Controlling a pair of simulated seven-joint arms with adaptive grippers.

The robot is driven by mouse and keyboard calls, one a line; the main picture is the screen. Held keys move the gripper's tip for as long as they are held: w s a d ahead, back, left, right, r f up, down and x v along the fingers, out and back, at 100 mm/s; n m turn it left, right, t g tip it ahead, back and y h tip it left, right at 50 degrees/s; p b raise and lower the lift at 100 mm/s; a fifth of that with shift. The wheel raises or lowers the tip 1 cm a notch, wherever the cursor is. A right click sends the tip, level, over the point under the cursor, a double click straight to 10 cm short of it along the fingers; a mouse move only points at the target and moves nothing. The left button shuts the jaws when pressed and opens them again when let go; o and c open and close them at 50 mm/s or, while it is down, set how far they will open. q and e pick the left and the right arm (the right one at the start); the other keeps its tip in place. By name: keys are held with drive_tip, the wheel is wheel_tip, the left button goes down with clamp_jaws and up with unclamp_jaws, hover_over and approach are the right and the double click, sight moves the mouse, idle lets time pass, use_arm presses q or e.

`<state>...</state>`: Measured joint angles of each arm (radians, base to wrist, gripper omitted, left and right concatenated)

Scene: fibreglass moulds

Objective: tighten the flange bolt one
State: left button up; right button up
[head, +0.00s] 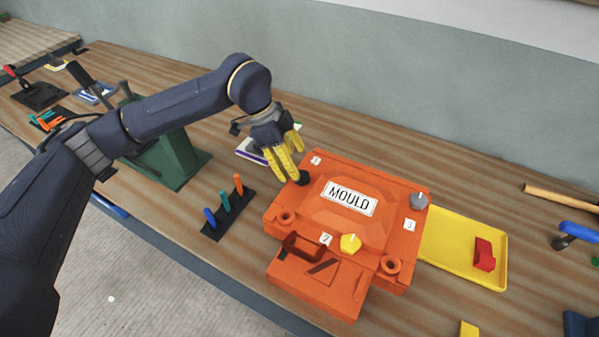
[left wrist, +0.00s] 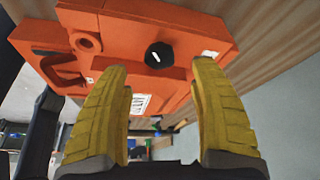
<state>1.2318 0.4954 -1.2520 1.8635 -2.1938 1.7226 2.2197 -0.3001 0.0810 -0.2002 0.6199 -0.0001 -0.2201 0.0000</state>
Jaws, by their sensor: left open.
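The orange mould (head: 310,270) lies on the bench with a white MOULD label on top. The black bolt (head: 304,178) sits at its far left corner, by the tag marked 1. My left gripper (head: 286,177) is open with yellow fingers pointing down close to this bolt. In the left wrist view the black bolt (left wrist: 158,54) with a white line shows ahead, between the open fingertips (left wrist: 160,68); contact cannot be told. A yellow bolt (head: 350,243) sits by tag 2 and a grey bolt (head: 420,201) by tag 3. My right gripper is not in view.
A black rack (head: 230,215) with coloured-handled tools stands left of the mould. A green block-like stand (head: 178,160) is behind it under my arm. A yellow tray (head: 445,250) holding a red piece (head: 484,254) lies right. A wooden-handled tool (head: 560,198) lies farther right.

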sight(300, 173)
use_arm(q)
drive_tip(key=shift+x, duration=2.45)
drive_tip(key=c, duration=1.3)
